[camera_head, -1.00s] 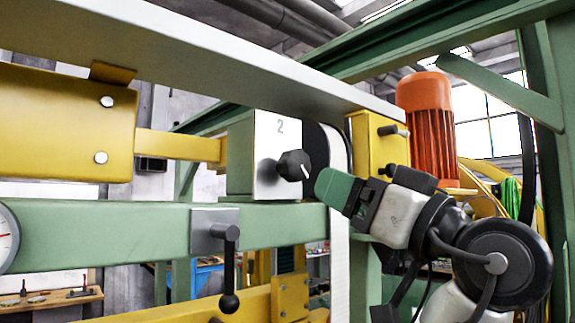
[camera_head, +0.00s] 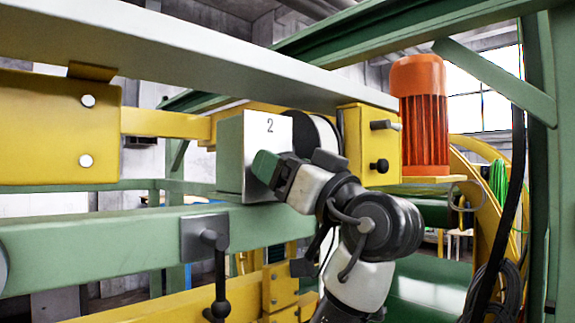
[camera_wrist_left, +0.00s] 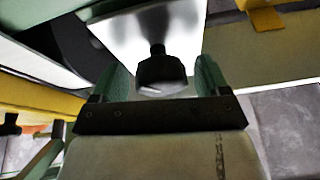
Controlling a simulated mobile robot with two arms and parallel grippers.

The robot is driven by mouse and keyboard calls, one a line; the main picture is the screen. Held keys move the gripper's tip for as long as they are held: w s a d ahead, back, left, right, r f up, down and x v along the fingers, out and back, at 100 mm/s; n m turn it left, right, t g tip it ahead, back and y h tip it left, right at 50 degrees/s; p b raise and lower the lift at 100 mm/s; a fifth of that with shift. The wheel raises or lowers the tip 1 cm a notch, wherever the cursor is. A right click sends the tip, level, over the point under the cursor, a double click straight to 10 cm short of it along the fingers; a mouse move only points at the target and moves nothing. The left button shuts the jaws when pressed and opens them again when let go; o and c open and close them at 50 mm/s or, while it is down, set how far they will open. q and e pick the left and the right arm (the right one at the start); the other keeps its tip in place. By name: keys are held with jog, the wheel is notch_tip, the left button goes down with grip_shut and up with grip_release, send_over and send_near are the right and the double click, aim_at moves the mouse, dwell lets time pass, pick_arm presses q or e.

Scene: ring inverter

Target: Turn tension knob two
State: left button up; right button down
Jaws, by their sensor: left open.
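The tension unit marked 2 (camera_head: 243,150) is a pale green box with a light front plate (camera_head: 269,127). The black knob on that plate is hidden behind my gripper in the head view. In the left wrist view the dark knob (camera_wrist_left: 160,75) on its short shaft stands out from the plate. My left gripper (camera_head: 268,166) is open at the plate, its green fingers showing. In the left wrist view its two fingers (camera_wrist_left: 161,82) stand on either side of the knob, with gaps visible beside it. My right gripper is not in view.
A grey beam (camera_head: 200,50) runs above the box, and a green rail (camera_head: 130,232) runs below it. A black lever (camera_head: 219,275) hangs from the rail. A yellow block (camera_head: 360,150) and an orange motor (camera_head: 420,115) stand to the right.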

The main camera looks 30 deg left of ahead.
pick_arm(q)
jog(key=shift+c, duration=0.4)
jog(key=c, duration=0.8)
jog(key=n+b, duration=0.1)
jog(key=n+g+b, duration=0.1)
jog(key=b, duration=0.1)
jog(key=shift+f, duration=0.35)
jog(key=shift+c, duration=0.2)
jog(key=shift+r+n+g+b, duration=0.1)
jog(key=shift+n+g+b, duration=0.4)
jog(key=shift+n, duration=0.6)
jog(key=shift+r+n+g, duration=0.25)
jog(key=shift+n+g, duration=0.45)
jog(key=shift+n, duration=0.7)
jog(key=o, duration=0.9)
jog(key=shift+d, duration=0.1)
